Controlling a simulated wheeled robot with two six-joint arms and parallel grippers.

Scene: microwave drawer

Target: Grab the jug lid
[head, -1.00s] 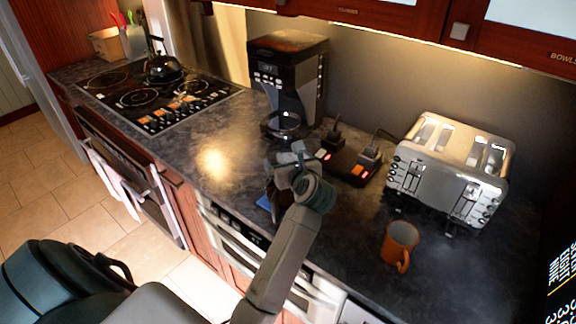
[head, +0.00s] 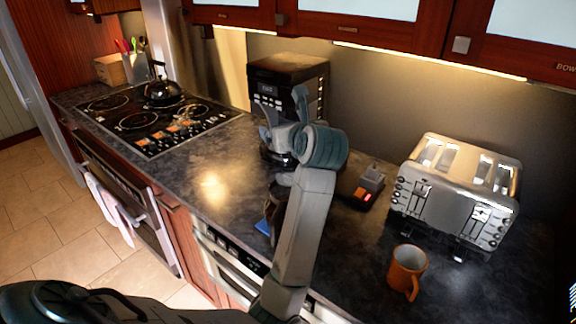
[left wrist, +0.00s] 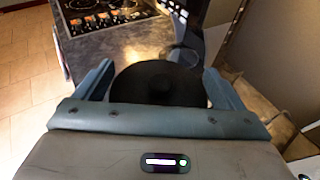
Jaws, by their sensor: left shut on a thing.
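The jug lid (left wrist: 160,85) is a round black disc with a small raised knob, seen between the fingers of my left gripper (left wrist: 158,72) in the left wrist view. That gripper is shut on it. In the head view my left gripper (head: 281,112) is raised in front of the black coffee maker (head: 292,75), and the lid cannot be made out there. A dark part of what seems to be the jug (head: 272,157) shows beside the gripper; the rest is hidden behind my arm. My right gripper is not in view.
A silver toaster (head: 458,190) and an orange mug (head: 407,268) stand on the dark counter at the right. A device with a red light (head: 362,188) sits beside my arm. The stovetop (head: 150,115) holds a black kettle (head: 162,92). The counter (head: 215,175) left of the coffee maker is clear.

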